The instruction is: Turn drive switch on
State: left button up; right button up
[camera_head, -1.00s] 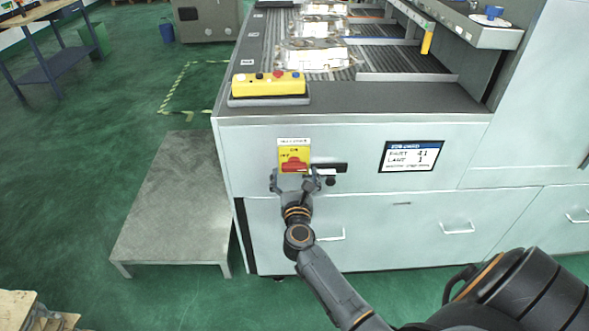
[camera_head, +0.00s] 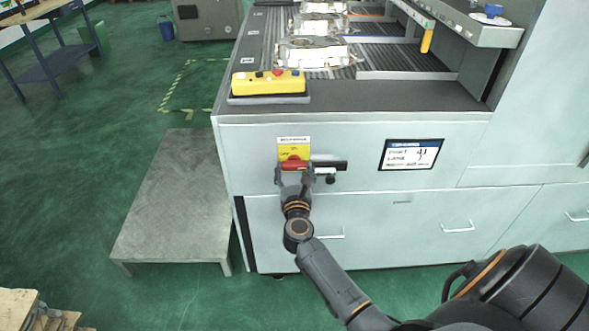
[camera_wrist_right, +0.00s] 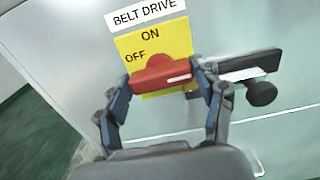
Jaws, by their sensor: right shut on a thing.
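The drive switch is a red rotary handle (camera_wrist_right: 161,75) on a yellow plate (camera_wrist_right: 178,38) marked ON at the top and OFF at the left, under a BELT DRIVE label (camera_wrist_right: 145,11). In the head view the yellow plate (camera_head: 294,151) is on the front of the pale machine cabinet. The red handle lies about sideways, its white mark pointing right in the wrist view. My right gripper (camera_wrist_right: 161,86) is shut on the red handle, one finger at each end. It also shows in the head view (camera_head: 294,170) and hides part of the handle. My left gripper is not in view.
A black bar handle with a dark knob (camera_wrist_right: 262,92) sits just right of the switch. A display panel (camera_head: 411,155) is farther right. A yellow button box (camera_head: 268,84) stands on the ledge above. A grey low platform (camera_head: 170,200) stands at left.

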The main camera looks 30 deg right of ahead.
jog(key=n+p, duration=0.2)
jog(key=n, duration=0.2)
jog(key=shift+r, duration=0.1)
jog(key=n+p, duration=0.2)
jog(key=n, duration=0.3)
jog(key=shift+a, duration=0.1)
jog(key=n+p, duration=0.2)
jog(key=n, duration=0.2)
jog(key=shift+n, duration=0.4)
jog(key=shift+f+n+p, duration=0.2)
jog(key=shift+n+p, duration=0.55)
jog(key=shift+n, duration=1.25)
jog(key=o, duration=1.2)
jog(key=shift+c, duration=0.2)
jog(key=shift+a, duration=0.1)
